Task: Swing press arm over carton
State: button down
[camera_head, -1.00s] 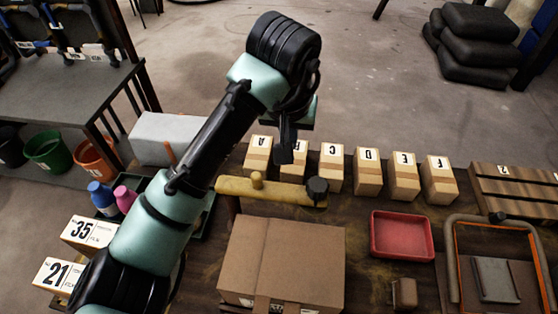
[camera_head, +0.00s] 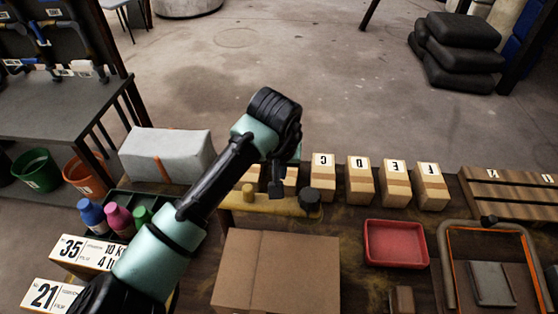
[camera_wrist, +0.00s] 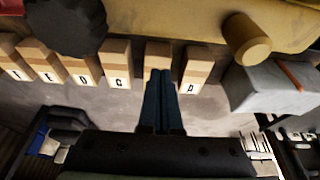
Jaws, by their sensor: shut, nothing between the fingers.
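The press arm (camera_head: 275,205) is a yellow bar with an upright yellow peg (camera_wrist: 247,40) and a round black end piece (camera_head: 309,199). It lies along the far side of the closed brown carton (camera_head: 275,272), not over the middle of its top. The bar also crosses the top of the wrist view (camera_wrist: 175,18). My gripper (camera_head: 277,192) is shut and empty, beside the bar between the peg and the black end. In the wrist view my gripper's fingers (camera_wrist: 161,78) are together and point toward the bar. I cannot tell whether they touch it.
A row of small lettered boxes (camera_head: 361,182) stands behind the bar, close to my gripper. A grey block (camera_head: 175,155) stands at the far left. A red tray (camera_head: 395,243) and a framed device (camera_head: 490,265) lie to the right. Bottles (camera_head: 118,219) stand left.

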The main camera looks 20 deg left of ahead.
aim_at(263, 198)
jog(key=shift+s+d+r+p, duration=0.1)
jog(key=shift+s+d+p, duration=0.15)
jog(key=shift+s, duration=0.75)
jog(key=shift+s+d+p, duration=0.1)
jog(key=shift+s+d, duration=0.2)
jog(key=shift+s, duration=0.65)
jog(key=shift+d+p, duration=0.2)
jog(key=shift+p, duration=0.45)
